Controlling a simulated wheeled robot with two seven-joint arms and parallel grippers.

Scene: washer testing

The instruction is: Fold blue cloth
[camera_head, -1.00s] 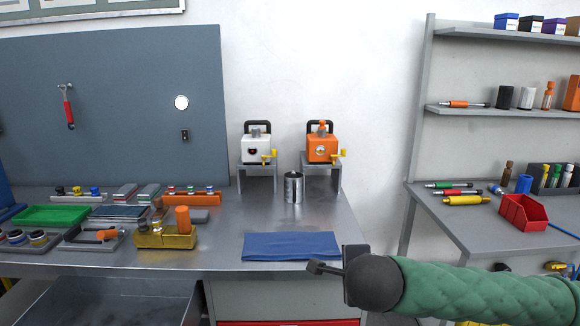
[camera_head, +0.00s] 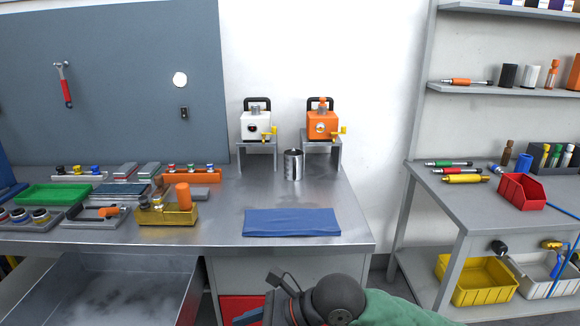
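The blue cloth (camera_head: 291,222) lies flat as a wide strip near the front edge of the metal workbench (camera_head: 225,226). My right gripper (camera_head: 262,297) is in front of the bench and below its top, apart from the cloth. One dark finger shows; the rest is cut off or hidden by its own body, so its opening is unclear. My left gripper is out of view.
A metal cup (camera_head: 293,165) stands behind the cloth. White (camera_head: 256,126) and orange (camera_head: 322,125) devices sit on stands at the back. A yellow bin (camera_head: 168,214) and several trays fill the left side. The bench right of the cloth is clear.

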